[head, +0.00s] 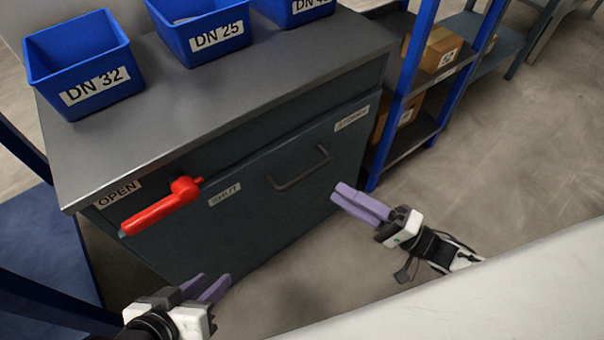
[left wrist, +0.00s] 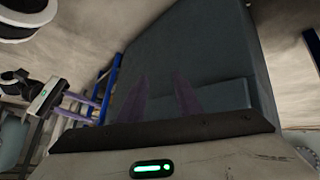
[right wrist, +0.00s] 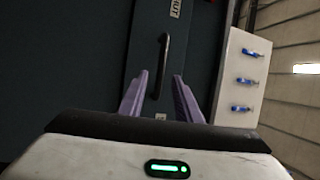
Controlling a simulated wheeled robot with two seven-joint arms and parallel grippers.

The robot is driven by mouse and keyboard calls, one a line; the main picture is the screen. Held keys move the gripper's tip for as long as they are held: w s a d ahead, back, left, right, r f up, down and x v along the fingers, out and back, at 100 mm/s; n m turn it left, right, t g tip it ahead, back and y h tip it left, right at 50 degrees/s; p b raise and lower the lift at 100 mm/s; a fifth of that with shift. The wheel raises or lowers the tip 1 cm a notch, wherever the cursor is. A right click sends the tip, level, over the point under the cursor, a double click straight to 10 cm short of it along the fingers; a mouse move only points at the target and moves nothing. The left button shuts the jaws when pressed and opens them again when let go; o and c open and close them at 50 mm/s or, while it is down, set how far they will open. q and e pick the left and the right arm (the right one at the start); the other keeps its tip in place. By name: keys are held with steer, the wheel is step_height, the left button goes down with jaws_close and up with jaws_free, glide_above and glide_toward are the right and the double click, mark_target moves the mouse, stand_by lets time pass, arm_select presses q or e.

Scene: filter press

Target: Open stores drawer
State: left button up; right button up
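The stores drawer front (head: 270,210) is a dark grey panel on the cabinet, labelled STORES (head: 352,118), and it looks closed. Its dark bar handle (head: 300,170) also shows in the right wrist view (right wrist: 163,65). A red lever (head: 160,208) at the cabinet's left extends toward the OPEN label (head: 117,194), away from the SHUT label (head: 225,195). My right gripper (head: 345,198) is open and empty, in front and to the right of the handle. The handle shows beyond the gap between its fingers. My left gripper (head: 217,284) is open and empty, low before the cabinet.
Blue bins (head: 85,65) marked DN 32 and DN 25 (head: 205,30), plus another, stand on the grey cabinet top (head: 230,85). A blue-posted shelf (head: 400,95) with cardboard boxes (head: 435,50) is right of the cabinet. The floor (head: 480,150) at right is clear.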

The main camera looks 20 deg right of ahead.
mark_target(307, 172)
arm_select(q)
steer(key=shift+w+d+r+h+b, duration=0.25)
steer(key=shift+d+r+h+b, duration=0.15)
steer(key=shift+d+r+b, duration=0.25)
arm_select(e)
steer(key=shift+x, duration=5.1)
arm_select(q)
steer(key=shift+a, duration=0.1)
arm_select(e)
steer(key=shift+d+r, duration=0.1)
steer(key=shift+r, duration=0.1)
jaws_close()
